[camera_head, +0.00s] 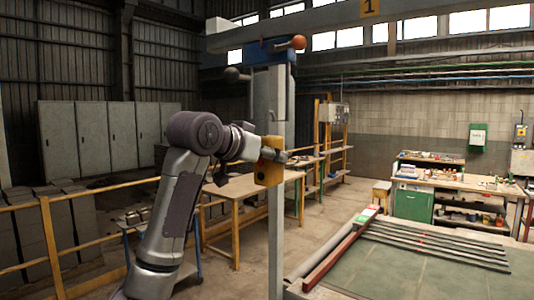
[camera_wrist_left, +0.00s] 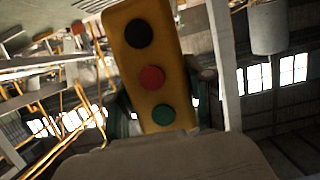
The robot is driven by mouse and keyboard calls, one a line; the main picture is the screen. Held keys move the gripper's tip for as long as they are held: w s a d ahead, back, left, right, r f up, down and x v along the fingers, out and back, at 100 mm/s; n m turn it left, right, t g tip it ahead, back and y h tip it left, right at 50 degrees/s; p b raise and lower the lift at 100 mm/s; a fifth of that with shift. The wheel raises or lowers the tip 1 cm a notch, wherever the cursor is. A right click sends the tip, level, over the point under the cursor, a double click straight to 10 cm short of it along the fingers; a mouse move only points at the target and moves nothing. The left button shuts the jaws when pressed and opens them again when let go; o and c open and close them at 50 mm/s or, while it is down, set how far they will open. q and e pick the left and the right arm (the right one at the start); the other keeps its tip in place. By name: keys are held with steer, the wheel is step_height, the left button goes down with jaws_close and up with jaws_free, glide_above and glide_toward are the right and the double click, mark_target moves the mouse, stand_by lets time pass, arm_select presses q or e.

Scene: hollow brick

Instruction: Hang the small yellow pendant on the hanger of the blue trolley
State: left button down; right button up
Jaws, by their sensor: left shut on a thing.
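The small yellow pendant (camera_head: 268,174) is a box held upright in front of a grey post. My left gripper (camera_head: 274,152) is shut on it near its upper part. In the left wrist view the pendant (camera_wrist_left: 150,88) fills the middle, slightly tilted, with black, red and green buttons facing the camera; the fingers are mostly hidden there. The blue trolley (camera_head: 262,51) sits under the overhead beam, above the pendant and clearly apart from it. A grey vertical piece hangs below the trolley; I cannot tell which part is the hanger. My right gripper is out of view.
A grey post (camera_head: 276,240) stands just behind the pendant. An orange ball (camera_head: 298,42) and a dark ball (camera_head: 232,74) show beside the trolley. A yellow railing (camera_head: 50,245) runs at left. A green-topped table (camera_head: 400,270) with metal bars is at lower right.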

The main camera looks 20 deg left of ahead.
arm_select(q)
steer(key=shift+f, duration=0.2)
steer(key=c, duration=0.6)
jaws_free()
steer(key=shift+o, duration=1.2)
steer(key=shift+f, duration=0.1)
